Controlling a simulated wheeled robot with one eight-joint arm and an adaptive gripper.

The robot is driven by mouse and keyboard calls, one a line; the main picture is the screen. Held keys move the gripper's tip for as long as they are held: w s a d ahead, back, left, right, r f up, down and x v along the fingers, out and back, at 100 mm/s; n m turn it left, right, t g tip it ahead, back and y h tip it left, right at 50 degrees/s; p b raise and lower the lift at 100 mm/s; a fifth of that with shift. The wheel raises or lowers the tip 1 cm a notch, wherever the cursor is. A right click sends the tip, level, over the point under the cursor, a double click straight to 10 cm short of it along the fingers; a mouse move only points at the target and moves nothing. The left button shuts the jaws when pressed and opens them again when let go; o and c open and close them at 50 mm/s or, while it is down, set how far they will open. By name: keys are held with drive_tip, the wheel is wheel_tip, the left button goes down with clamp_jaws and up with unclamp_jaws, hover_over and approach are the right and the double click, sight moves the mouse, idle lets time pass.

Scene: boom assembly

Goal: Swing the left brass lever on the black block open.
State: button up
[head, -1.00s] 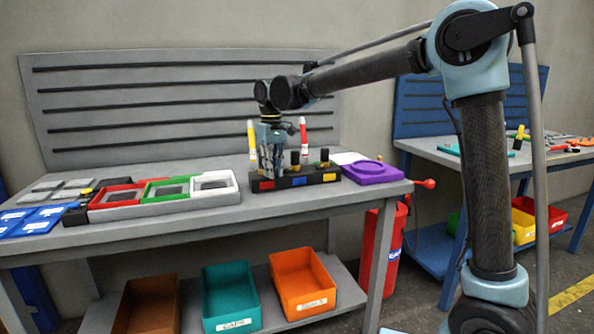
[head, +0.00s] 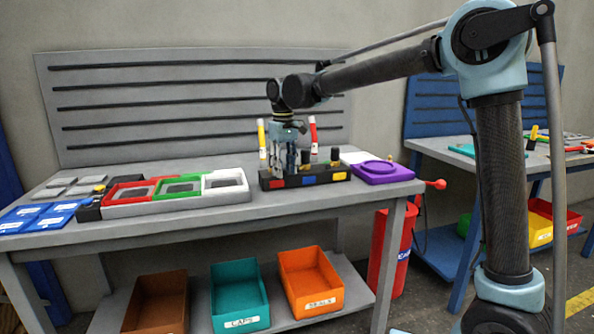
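The black block (head: 339,175) with red, blue and yellow patches sits on the grey bench, right of its middle. Two dark knobs stand on its right part, with small brass-coloured parts near them, too small to make out. My gripper (head: 291,168) points down over the left part of the block, its tips close to the block's top. It hides that part, and the left brass lever cannot be made out. Dark gaps show between the finger parts, but whether the fingers are open or shut on something cannot be told.
A yellow-and-white post (head: 262,140) and a red-and-white post (head: 313,135) stand close around my gripper. A purple tray (head: 382,174) lies just right of the block. Red, green and white frames (head: 225,185) lie to the left.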

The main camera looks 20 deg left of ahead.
sight(284, 170)
wheel_tip(284, 170, up, 12)
idle(0.6)
drive_tip(key=shift+c, duration=0.6)
